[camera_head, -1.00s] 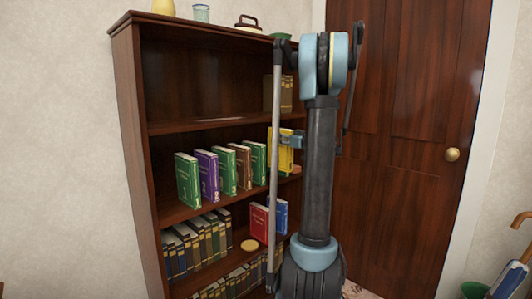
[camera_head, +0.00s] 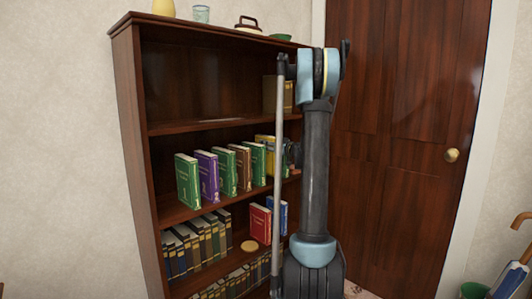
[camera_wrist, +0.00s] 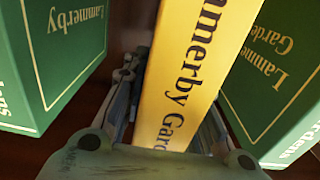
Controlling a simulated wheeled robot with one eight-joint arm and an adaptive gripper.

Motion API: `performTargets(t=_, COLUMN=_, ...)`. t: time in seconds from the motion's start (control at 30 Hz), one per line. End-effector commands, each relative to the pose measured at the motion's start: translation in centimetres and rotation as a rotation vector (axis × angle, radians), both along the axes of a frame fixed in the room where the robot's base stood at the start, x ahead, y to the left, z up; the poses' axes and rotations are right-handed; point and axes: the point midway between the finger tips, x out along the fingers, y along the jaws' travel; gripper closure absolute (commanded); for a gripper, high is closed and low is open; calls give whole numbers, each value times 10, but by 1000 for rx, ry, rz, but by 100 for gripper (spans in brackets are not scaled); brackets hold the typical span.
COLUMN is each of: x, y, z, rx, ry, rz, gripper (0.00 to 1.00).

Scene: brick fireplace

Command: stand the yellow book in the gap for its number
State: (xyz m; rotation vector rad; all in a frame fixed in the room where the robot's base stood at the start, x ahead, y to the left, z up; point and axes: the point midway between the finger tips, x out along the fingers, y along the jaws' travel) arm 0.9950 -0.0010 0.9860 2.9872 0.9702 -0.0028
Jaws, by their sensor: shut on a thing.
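The yellow book (camera_wrist: 185,75) is between the two fingers of my gripper (camera_wrist: 165,125), which is shut on it. In the wrist view a green book (camera_wrist: 60,55) stands to its left and another green book (camera_wrist: 275,75) to its right, with narrow spaces between. In the head view the top of the yellow book (camera_head: 265,139) shows just right of and behind a green book (camera_head: 257,165) on the middle shelf. My arm hides much of it and most of my gripper (camera_head: 290,152). I cannot tell whether its foot touches the shelf.
On the same shelf stand a green book (camera_head: 188,182), a purple book (camera_head: 207,176), another green book (camera_head: 225,172) and a brown book (camera_head: 241,168). Below are a red book (camera_head: 260,222) and a round tan object (camera_head: 249,246). A brown door (camera_head: 400,150) stands right of the bookcase (camera_head: 135,140).

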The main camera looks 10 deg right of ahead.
Motion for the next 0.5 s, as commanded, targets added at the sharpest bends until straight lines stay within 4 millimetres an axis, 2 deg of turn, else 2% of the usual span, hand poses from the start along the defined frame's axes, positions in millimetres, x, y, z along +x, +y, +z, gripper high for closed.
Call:
performTargets(t=0.2, x=3, y=1, z=-25, rx=1, ry=0, rz=0, gripper=100)
performTargets(t=0.5, x=3, y=1, z=-27, rx=1, ry=1, rz=-1, gripper=100)
